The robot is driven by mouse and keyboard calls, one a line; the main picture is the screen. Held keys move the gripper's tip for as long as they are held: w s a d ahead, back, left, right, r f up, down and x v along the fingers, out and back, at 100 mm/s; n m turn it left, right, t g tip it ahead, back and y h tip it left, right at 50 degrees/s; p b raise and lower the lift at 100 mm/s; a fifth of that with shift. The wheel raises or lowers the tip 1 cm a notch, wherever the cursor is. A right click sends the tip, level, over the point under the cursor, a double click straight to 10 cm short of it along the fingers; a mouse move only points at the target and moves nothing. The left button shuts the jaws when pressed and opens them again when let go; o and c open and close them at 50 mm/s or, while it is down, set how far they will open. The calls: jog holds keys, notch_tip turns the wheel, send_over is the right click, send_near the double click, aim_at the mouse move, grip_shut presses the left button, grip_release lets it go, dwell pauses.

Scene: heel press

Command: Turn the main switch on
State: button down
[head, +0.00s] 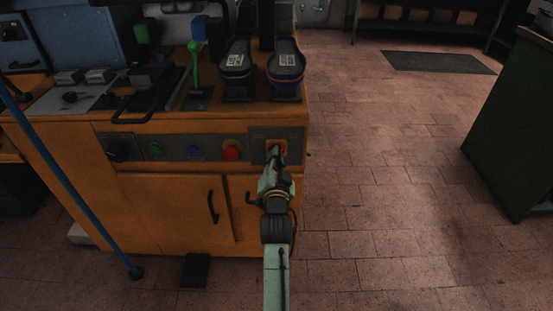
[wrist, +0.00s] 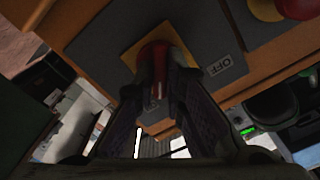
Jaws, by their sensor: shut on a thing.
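The main switch (wrist: 154,58) is a red handle on a yellow square plate, set in a dark grey panel; the wrist view shows it up close, with an OFF label beside it. In the head view the main switch (head: 276,146) sits at the right end of the orange machine's front panel, partly hidden by my gripper (head: 278,160). In the wrist view my gripper (wrist: 158,88) has its two fingers on either side of the red handle, shut on it. The handle's white line points down between the fingers.
Left along the front panel are a red button (head: 231,150), a blue button (head: 194,153), a green button (head: 156,150) and a black knob (head: 120,150). A green lever (head: 194,65) and two shoe forms stand on the machine top. Floor to the right is free.

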jog(key=shift+r+m, duration=0.15)
jog(key=shift+m, duration=0.65)
jog(key=c, duration=1.7)
grip_release()
jog(key=shift+o, duration=0.2)
jog(key=s, duration=0.7)
jog(key=shift+s, duration=0.2)
